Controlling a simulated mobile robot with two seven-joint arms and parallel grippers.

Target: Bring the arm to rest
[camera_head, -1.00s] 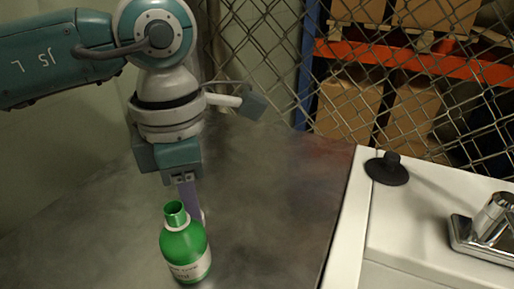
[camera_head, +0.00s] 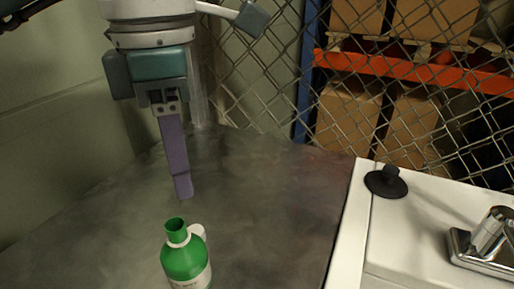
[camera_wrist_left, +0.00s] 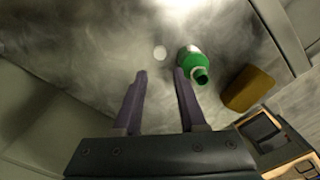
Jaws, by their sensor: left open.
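My left gripper (camera_head: 183,192) hangs pointing down above the grey table in the head view, apart from the green bottle. Only one purple finger shows clearly there. In the left wrist view both fingers of the gripper (camera_wrist_left: 160,75) stand apart with nothing between them. The green bottle (camera_head: 186,264) has a pale label and an open neck, and stands upright below the gripper. The head view cuts off its bottom. It also shows in the left wrist view (camera_wrist_left: 189,54), just beyond the right finger. My right gripper is not in view.
A white unit (camera_head: 410,235) on the right carries a black round-based knob (camera_head: 386,182) and a chrome fitting (camera_head: 485,245). A wire fence (camera_head: 270,70) stands behind. The table's middle is clear.

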